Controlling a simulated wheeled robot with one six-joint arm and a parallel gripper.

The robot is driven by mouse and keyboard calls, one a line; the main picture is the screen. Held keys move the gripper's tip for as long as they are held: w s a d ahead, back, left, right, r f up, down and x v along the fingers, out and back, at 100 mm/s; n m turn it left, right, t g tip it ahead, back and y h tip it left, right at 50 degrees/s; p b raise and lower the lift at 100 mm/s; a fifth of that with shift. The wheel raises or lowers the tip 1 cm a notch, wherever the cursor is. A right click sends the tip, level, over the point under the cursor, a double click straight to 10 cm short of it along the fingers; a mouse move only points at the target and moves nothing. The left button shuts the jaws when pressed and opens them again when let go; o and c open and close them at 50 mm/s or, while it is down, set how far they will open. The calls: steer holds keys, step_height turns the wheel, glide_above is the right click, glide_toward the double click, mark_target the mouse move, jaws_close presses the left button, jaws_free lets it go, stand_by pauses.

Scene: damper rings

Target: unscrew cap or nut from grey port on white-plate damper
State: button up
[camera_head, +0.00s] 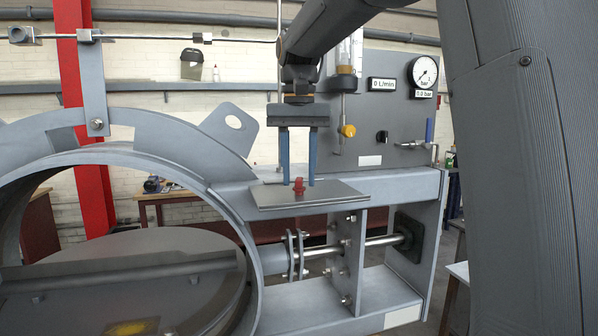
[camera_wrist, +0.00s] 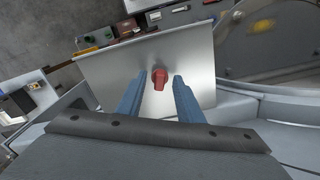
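A small red part (camera_head: 298,187) stands on a flat silver plate (camera_head: 335,196), which lies on top of the grey damper frame (camera_head: 385,183). It also shows in the wrist view (camera_wrist: 160,78). My gripper (camera_head: 298,184) points down over the plate with two blue fingers. The fingers are apart, one on each side of the red part, with a visible gap to it in the wrist view (camera_wrist: 160,82). The damper's large grey ring (camera_head: 175,167) is at the left. I cannot make out a grey port or its cap or nut for certain.
A panel (camera_head: 372,97) with a round gauge (camera_head: 423,72), a yellow knob (camera_head: 348,131) and a blue-handled valve (camera_head: 429,130) stands behind my gripper. A grey lug with a hole (camera_head: 232,122) rises to its left. The plate around the red part is clear.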

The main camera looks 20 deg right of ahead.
steer(key=shift+r+b, duration=1.1)
steer(key=shift+r, duration=2.85)
jaws_close()
